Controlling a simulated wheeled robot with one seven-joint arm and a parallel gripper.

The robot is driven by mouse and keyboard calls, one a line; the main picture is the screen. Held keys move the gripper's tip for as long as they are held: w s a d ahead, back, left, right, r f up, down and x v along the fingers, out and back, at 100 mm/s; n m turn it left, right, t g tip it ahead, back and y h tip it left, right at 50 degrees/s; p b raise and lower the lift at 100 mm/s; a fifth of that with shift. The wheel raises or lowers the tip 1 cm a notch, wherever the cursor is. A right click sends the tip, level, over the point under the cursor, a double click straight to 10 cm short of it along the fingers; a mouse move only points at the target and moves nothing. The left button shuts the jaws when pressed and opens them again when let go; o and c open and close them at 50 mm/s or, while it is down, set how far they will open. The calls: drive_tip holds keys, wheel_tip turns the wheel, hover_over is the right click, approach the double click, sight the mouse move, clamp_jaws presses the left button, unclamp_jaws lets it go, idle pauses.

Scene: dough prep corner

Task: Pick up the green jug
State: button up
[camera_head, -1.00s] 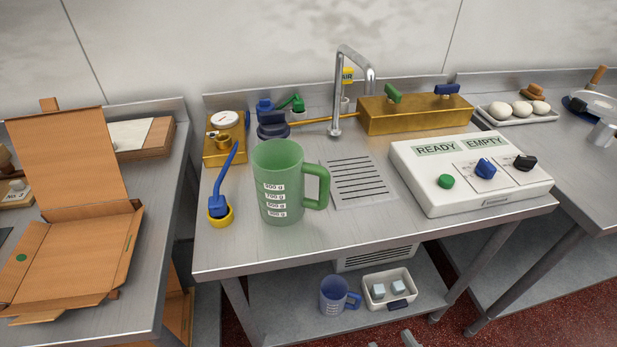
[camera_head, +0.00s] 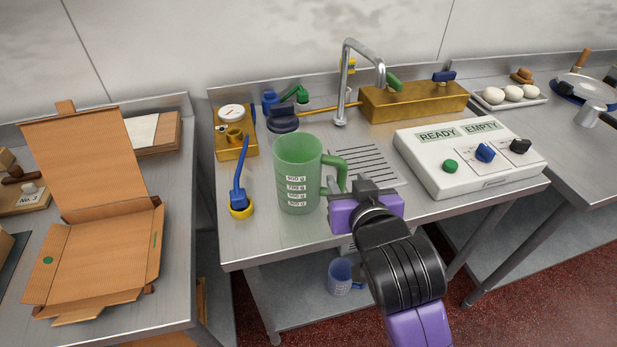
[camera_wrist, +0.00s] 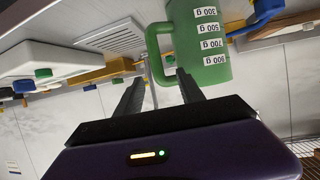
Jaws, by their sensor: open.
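The green jug (camera_head: 298,178) stands upright on the steel table, left of its middle, with white weight labels on its side and its handle (camera_head: 341,172) to the right. It also shows in the wrist view (camera_wrist: 203,45), where the picture is upside down. My gripper (camera_head: 345,190) is open beside the handle, on the jug's right side. In the wrist view my gripper's two fingers (camera_wrist: 160,88) point toward the handle, which shows close to and between their tips. I cannot tell whether a finger touches it.
A lever in a yellow base (camera_head: 240,205) stands left of the jug. A faucet (camera_head: 343,85) and a brass block (camera_head: 412,101) are behind. A white control box (camera_head: 470,165) with knobs is to the right. A blue jug (camera_head: 341,277) stands on the lower shelf.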

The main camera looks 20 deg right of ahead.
sight(344, 174)
drive_tip(key=shift+d+p+x, duration=0.2)
drive_tip(key=shift+p+x, duration=0.3)
drive_tip(key=shift+x, duration=3.05)
drive_tip(key=shift+s+f, duration=0.1)
clamp_jaws()
